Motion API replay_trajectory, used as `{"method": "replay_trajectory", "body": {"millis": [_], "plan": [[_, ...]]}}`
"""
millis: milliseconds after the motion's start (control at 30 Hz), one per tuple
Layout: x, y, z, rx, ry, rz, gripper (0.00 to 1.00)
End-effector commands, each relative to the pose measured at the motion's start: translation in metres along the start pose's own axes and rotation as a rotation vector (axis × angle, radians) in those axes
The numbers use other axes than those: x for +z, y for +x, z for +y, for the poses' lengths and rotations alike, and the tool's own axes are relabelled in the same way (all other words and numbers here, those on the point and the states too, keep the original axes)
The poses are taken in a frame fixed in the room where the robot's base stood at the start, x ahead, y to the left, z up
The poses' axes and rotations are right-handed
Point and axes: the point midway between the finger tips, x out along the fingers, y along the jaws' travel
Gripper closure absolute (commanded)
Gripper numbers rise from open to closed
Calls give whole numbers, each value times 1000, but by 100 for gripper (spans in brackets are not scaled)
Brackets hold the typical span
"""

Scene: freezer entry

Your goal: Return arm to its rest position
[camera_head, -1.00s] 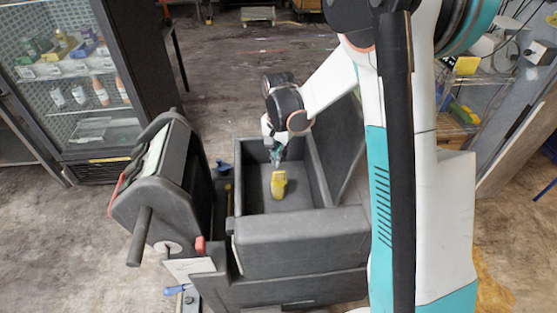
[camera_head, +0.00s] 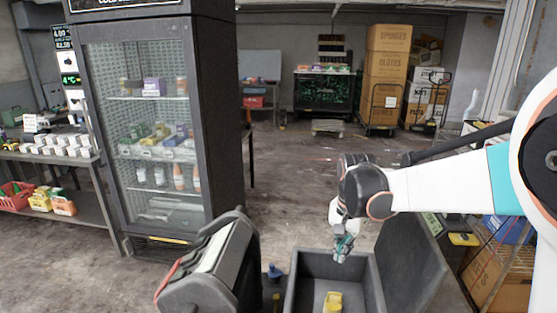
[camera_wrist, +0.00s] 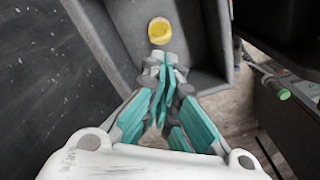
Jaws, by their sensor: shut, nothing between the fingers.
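My gripper (camera_head: 343,247) hangs above the grey open bin on my cart-like base, its fingers pointing down. It is shut and empty; the teal fingers (camera_wrist: 163,68) come together in the wrist view. A yellow object (camera_head: 332,302) lies on the floor of the grey bin (camera_head: 292,287), below and apart from the fingers. In the wrist view the yellow object (camera_wrist: 159,30) shows just past the fingertips. My white arm reaches in from the right in the head view, its forearm roughly level.
A glass-door cooler (camera_head: 160,130) with bottles and packets stands at the left, beside a shelf (camera_head: 70,215) of goods. Stacked cardboard boxes (camera_head: 388,65) stand on a trolley at the back. A shelf with boxes (camera_head: 500,255) is at the right. The middle floor is clear.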

Motion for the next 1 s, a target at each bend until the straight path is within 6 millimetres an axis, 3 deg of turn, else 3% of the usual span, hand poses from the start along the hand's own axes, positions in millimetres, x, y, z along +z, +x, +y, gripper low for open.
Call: {"method": "replay_trajectory", "body": {"millis": [200, 500, 767, 1000], "plan": [[30, -30, 30, -67, -141, 78, 100], [73, -53, 73, -143, -339, 205, 100], [111, -55, 110, -189, -508, 328, 100], [142, -43, 141, -214, -655, 447, 100]]}}
